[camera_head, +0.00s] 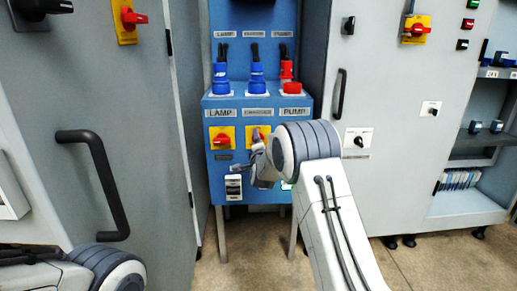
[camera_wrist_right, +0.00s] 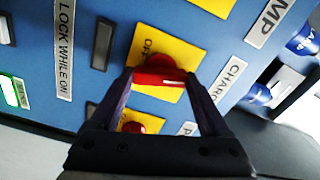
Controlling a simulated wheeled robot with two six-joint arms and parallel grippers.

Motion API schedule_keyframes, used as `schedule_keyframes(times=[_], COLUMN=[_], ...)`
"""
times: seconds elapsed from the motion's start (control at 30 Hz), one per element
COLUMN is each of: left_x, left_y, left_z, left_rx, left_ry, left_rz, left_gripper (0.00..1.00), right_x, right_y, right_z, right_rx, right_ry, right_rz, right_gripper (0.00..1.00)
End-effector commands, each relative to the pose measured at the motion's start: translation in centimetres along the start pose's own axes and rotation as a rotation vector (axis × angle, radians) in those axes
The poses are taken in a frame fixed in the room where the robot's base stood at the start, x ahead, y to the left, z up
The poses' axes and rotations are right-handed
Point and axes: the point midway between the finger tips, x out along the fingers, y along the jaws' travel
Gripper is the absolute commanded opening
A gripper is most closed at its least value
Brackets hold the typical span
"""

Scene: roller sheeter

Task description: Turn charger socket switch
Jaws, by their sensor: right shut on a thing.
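The charger switch is a red knob on a yellow plate (camera_wrist_right: 165,50), below the CHARGER label (camera_wrist_right: 232,80) on the blue panel. In the wrist view its red handle (camera_wrist_right: 160,79) lies crosswise between the two dark fingers of my right gripper (camera_wrist_right: 158,82), which is shut on it. In the head view my right gripper (camera_head: 260,148) reaches the middle switch and covers much of it; part of its yellow plate (camera_head: 249,130) shows. The white and grey right arm hides the pump switch there. Only links of my left arm show at the bottom left; its gripper is out of view.
The lamp switch (camera_head: 222,139) is left of the charger switch. The pump switch (camera_wrist_right: 132,126) is close beside my right gripper in the wrist view. Blue and red plugs (camera_head: 257,80) stand above. Grey cabinets with black handles (camera_head: 97,180) flank the panel.

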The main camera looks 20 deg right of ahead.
Motion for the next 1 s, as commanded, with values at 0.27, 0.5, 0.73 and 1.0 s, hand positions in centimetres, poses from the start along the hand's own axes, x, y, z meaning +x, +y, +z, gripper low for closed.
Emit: schedule_keyframes(times=[0.27,0.5,0.73,1.0], left_x=[2.1,2.8,3.0,2.9], left_y=[-0.1,-0.2,-0.2,-0.2], left_z=[0.1,0.1,0.2,0.2], left_rx=[0.0,0.0,0.0,0.0], left_ry=[0.0,0.0,0.0,0.0], left_rz=[0.0,0.0,0.0,0.0], left_gripper=[0.93,0.93,0.93,0.93], right_x=[0.1,0.1,0.1,0.1], right_y=[0.2,0.1,0.0,-0.1], right_z=[0.0,0.0,-0.1,-0.1], right_rx=[0.187,0.277,0.308,0.312], right_ry=[0.001,0.001,0.001,0.001], right_rz=[-0.003,-0.002,-0.002,-0.002], right_gripper=[0.24,0.24,0.24,0.24])
